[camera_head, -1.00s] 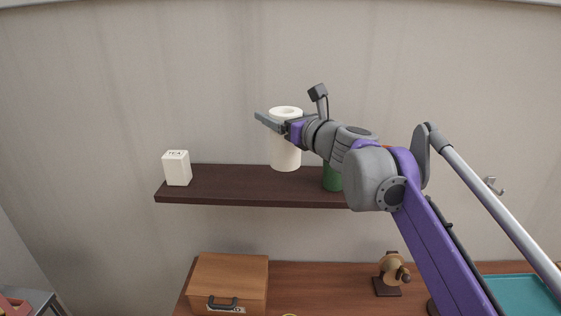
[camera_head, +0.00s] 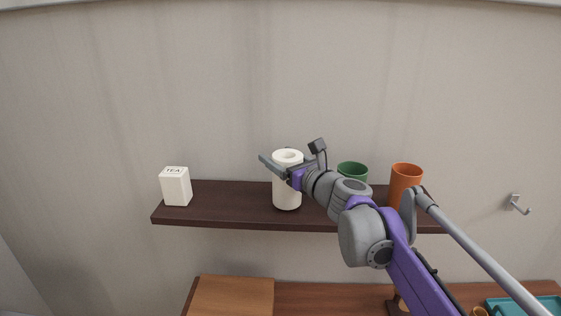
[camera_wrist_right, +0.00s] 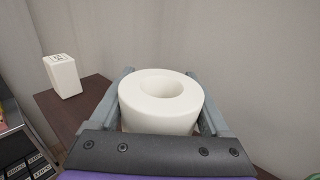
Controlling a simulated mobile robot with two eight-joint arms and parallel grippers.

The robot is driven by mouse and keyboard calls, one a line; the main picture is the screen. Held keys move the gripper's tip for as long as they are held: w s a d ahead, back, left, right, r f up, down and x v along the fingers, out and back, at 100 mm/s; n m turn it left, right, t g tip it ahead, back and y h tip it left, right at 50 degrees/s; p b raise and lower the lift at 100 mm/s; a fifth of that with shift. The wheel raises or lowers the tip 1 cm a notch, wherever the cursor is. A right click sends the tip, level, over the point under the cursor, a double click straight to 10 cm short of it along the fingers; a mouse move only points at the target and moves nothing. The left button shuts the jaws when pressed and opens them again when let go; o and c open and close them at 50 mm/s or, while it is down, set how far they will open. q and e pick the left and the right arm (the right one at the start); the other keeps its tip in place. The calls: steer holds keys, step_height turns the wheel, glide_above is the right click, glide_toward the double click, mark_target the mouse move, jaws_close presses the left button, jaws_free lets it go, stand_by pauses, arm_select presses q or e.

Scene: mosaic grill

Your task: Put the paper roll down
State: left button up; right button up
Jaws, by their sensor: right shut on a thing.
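The white paper roll (camera_head: 287,192) is upright over the middle of the dark wooden shelf (camera_head: 235,205). Its base overlaps the shelf top in the head view; I cannot tell whether it touches or hangs just above. My right gripper (camera_head: 275,167) is shut on the roll near its upper end, coming in from the right. In the right wrist view the roll (camera_wrist_right: 160,117) shows its round top and hollow core, with a finger on each side. My left gripper is not in view.
A white tea box (camera_head: 175,187) stands at the shelf's left end. A green cup (camera_head: 352,170), partly behind my right arm, and an orange cup (camera_head: 405,180) are to the right. The shelf is clear between the tea box and the roll. A hook (camera_head: 516,204) is on the wall.

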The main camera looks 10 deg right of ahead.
steer(key=shift+s+f, duration=0.1)
steer(key=shift+f, duration=0.3)
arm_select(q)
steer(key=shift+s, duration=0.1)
arm_select(e)
steer(key=shift+f, duration=0.1)
steer(key=o, duration=1.3)
steer(key=shift+c, duration=0.2)
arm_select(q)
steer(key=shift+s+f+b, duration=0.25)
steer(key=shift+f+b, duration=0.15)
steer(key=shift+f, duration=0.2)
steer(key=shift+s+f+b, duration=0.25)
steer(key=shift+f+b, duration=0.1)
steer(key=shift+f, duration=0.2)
arm_select(e)
steer(key=v, duration=1.2)
